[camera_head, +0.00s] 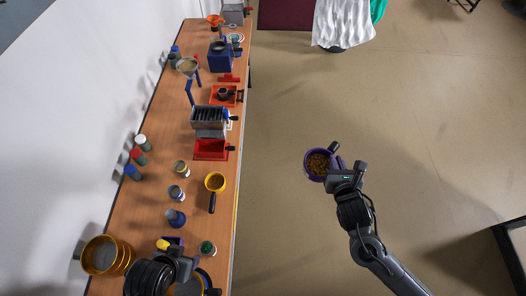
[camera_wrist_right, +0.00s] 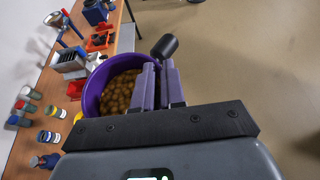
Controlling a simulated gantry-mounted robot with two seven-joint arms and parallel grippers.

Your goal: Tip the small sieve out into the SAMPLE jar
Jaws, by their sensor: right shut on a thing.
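My right gripper (camera_head: 338,172) is shut on the side of a purple bowl (camera_head: 308,170) with brown granules in it, held out over the floor, right of the bench. In the right wrist view the fingers (camera_wrist_right: 158,85) close at the rim of the purple bowl (camera_wrist_right: 91,98). A small yellow round pan with a dark handle (camera_head: 215,182), seemingly the small sieve, sits on the bench with brownish contents. Small lidded jars (camera_head: 181,167) (camera_head: 176,192) stand left of it; I cannot read which is SAMPLE. My left gripper (camera_head: 185,268) is at the bottom, its jaws unclear.
The wooden bench (camera_head: 150,215) runs along the wall. A red tray (camera_head: 210,150), a grey slotted box (camera_head: 209,118), a blue machine (camera_head: 221,55) and large yellow sieves (camera_head: 103,256) stand on it. Capped bottles (camera_head: 141,142) line the wall side. The floor around the purple bowl is clear.

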